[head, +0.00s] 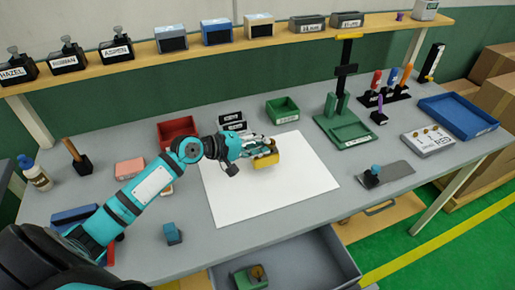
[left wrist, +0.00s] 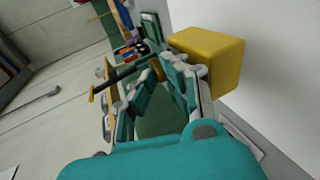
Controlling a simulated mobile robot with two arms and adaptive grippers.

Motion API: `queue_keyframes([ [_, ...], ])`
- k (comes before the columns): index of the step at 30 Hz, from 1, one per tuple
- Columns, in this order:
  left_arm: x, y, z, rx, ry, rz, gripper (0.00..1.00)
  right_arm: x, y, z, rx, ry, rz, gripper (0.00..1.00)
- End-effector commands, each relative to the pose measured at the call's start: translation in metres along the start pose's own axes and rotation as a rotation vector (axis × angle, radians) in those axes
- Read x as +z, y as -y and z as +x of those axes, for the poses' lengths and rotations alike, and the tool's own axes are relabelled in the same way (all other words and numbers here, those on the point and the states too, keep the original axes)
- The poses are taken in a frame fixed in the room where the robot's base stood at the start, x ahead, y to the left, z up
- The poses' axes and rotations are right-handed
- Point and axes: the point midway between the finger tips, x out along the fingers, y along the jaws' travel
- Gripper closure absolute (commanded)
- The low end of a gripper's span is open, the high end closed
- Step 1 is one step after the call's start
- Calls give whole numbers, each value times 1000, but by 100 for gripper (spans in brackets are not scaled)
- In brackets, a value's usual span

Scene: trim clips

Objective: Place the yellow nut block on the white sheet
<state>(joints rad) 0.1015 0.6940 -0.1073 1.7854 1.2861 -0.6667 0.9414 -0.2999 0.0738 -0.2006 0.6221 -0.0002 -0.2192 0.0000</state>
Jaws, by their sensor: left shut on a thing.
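The yellow nut block (head: 265,161) is at the fingertips of my left gripper (head: 262,150), over the upper middle of the white sheet (head: 255,195). In the left wrist view the yellow nut block (left wrist: 210,52) shows large beyond the teal and grey fingers of my left gripper (left wrist: 170,80). My left gripper is shut on the block. I cannot tell whether the block touches the sheet or is just above it. The white sheet lies flat on the grey table and is otherwise bare. My right gripper is not in view.
A red bin (head: 177,131) and a green bin (head: 282,110) stand behind the sheet. A green stand (head: 345,128) is to the right, with a grey plate and blue-knobbed piece (head: 373,175) nearer. An open drawer (head: 290,262) juts out in front. The sheet's front part is clear.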

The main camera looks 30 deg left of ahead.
Motion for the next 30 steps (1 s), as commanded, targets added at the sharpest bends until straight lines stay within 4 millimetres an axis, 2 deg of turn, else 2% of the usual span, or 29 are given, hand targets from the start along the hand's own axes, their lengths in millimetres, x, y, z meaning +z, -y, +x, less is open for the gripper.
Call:
queue_keyframes([
  [1, -10, 0, 2, 1, -3, -1, 100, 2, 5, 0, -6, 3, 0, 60],
  [3, -18, 0, 3, 2, -1, 0, 100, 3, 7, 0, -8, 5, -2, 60],
  [6, -24, 2, 4, 1, 1, 0, 100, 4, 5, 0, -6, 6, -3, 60],
  [15, -23, 32, 16, 2, 1, -2, 100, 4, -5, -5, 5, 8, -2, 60],
  [26, -23, 37, 17, 1, 1, 1, 100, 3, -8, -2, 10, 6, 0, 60],
  [27, -23, 38, 17, 0, 2, 1, 88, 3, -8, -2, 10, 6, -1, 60],
  [30, -22, 37, 17, -1, 2, 1, 75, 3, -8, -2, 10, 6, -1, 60],
])
